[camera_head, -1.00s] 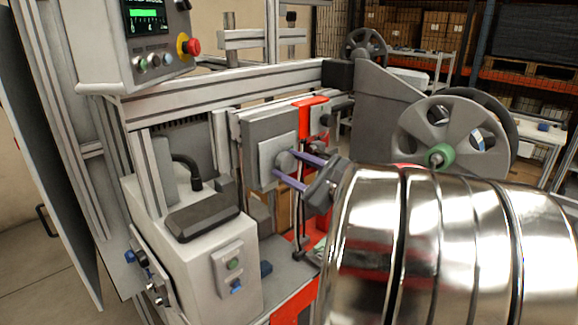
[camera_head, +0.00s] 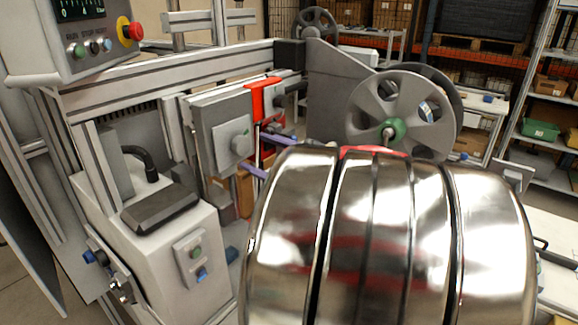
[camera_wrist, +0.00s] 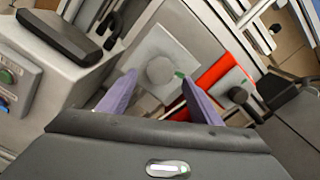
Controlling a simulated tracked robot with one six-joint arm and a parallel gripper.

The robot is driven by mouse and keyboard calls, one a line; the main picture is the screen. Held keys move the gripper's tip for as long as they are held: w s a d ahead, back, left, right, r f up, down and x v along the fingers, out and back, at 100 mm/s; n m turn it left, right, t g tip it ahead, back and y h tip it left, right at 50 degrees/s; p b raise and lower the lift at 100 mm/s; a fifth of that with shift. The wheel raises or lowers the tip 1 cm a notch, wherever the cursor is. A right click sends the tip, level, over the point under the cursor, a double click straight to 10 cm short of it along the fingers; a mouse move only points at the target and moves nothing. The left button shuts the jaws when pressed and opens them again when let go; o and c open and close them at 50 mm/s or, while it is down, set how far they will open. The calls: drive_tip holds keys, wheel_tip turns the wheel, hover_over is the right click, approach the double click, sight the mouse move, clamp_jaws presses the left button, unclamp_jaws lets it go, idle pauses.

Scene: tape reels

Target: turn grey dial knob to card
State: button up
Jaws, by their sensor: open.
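The grey dial knob (camera_head: 240,145) is round and sits on a light square plate on the machine's grey panel. In the wrist view the knob (camera_wrist: 161,71) lies between the two fingertips, with a small green mark (camera_wrist: 180,74) just right of it on the plate. My gripper (camera_head: 255,147) is open, its purple fingers pointing at the panel. In the wrist view my gripper (camera_wrist: 158,76) has a finger on each side of the knob, with gaps visible; its exact distance from the panel is unclear. No separate card is clearly identifiable.
A red panel (camera_wrist: 215,72) with a second dark knob (camera_wrist: 238,95) adjoins on the right. A white housing (camera_head: 180,250) with buttons stands left of the panel. A spoked reel (camera_head: 400,115) is behind my shiny arm, which hides much of the lower right.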

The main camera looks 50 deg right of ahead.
sight(245, 148)
drive_tip(key=s, duration=0.9)
drive_tip(key=shift+d, duration=0.15)
drive_tip(key=shift+f, duration=0.1)
drive_tip(key=shift+s, duration=0.1)
drive_tip(key=m, duration=0.3)
drive_tip(key=s+m, duration=0.1)
drive_tip(key=m, duration=0.2)
drive_tip(key=shift+m, duration=0.4)
drive_tip(key=shift+w, duration=0.15)
drive_tip(key=shift+w+a, duration=0.2)
drive_tip(key=shift+w, duration=6.55)
drive_tip(key=shift+c, duration=0.5)
